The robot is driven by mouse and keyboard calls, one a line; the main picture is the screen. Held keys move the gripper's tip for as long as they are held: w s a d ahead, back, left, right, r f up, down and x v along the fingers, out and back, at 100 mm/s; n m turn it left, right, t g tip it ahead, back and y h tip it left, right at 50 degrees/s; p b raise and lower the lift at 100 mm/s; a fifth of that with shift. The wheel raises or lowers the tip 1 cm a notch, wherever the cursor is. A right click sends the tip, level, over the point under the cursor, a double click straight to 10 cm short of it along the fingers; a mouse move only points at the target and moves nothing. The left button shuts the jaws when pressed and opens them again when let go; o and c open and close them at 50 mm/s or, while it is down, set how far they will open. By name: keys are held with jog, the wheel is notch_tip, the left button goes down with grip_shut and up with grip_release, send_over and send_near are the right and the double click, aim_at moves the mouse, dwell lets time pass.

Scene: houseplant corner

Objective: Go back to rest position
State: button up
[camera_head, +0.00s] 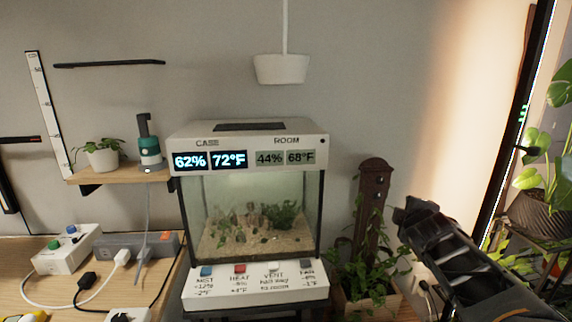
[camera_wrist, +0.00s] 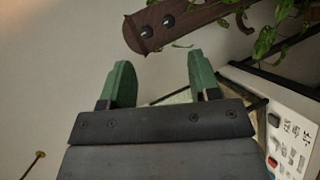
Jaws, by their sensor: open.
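My arm reaches in from the lower right in the head view, with its end near the wooden post. In the wrist view my gripper (camera_wrist: 160,85) shows two green fingers set well apart, with nothing between them. The gripper is open and empty. Beyond the fingertips is the top of the dark brown wooden post (camera_wrist: 165,25) with two dark round fittings. The post also stands in the head view (camera_head: 371,200), left of my arm. In the head view the fingers themselves are not clearly seen.
A glass terrarium (camera_head: 250,205) with lit readouts and a button panel (camera_head: 255,288) stands in the middle. A shelf (camera_head: 125,174) and a bench with power strips (camera_head: 140,246) are at left. A potted plant (camera_head: 545,212) stands at right. A white pot (camera_head: 281,68) hangs above.

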jog(key=s+a+m+g+y+p, duration=0.2)
jog(key=s+a+m+g+p, duration=0.3)
jog(key=s, duration=0.4)
jog(key=s+a+m+g+y+p, duration=0.2)
jog(key=s+a+m+g+p, duration=0.3)
jog(key=s+a+m+p, duration=0.2)
jog(key=s+a+p, duration=0.1)
jog(key=s+p, duration=0.1)
jog(key=s, duration=0.1)
jog(key=shift+a+m+y, duration=0.15)
jog(key=shift+m+y, duration=0.15)
jog(key=shift+m, duration=0.1)
